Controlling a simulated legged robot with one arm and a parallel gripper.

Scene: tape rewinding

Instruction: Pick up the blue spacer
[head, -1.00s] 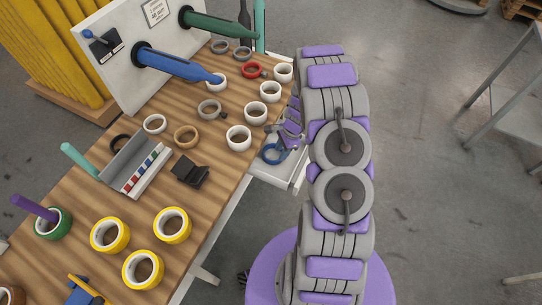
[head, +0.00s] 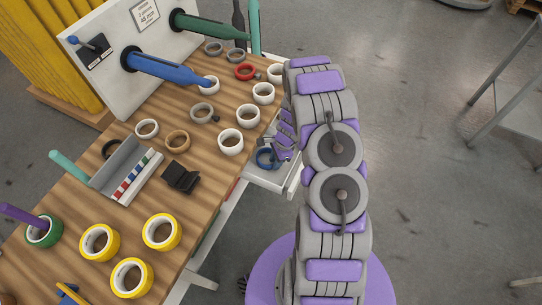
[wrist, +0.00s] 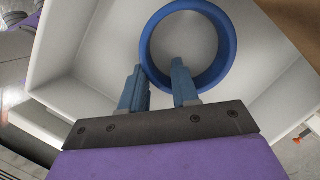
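The blue spacer is a blue ring (head: 262,163) lying in a white tray (head: 280,184) beside the workbench's right edge. In the wrist view the ring (wrist: 232,46) fills the upper middle, over the tray floor (wrist: 106,45). My gripper (wrist: 157,66) is open, its two blue-grey fingers apart at the ring's near lower-left rim. The right finger overlaps the inside of the ring and the left finger is outside it. I cannot tell whether either finger touches the rim. In the head view my gripper (head: 279,142) partly covers the ring.
The tray walls stand close around the ring and my fingers. The wooden bench (head: 222,178) beside it carries white rolls (head: 230,143), yellow tape rolls (head: 162,232), a black holder (head: 181,178) and a panel with blue (head: 165,67) and green (head: 208,25) spindles. Open floor lies to the right.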

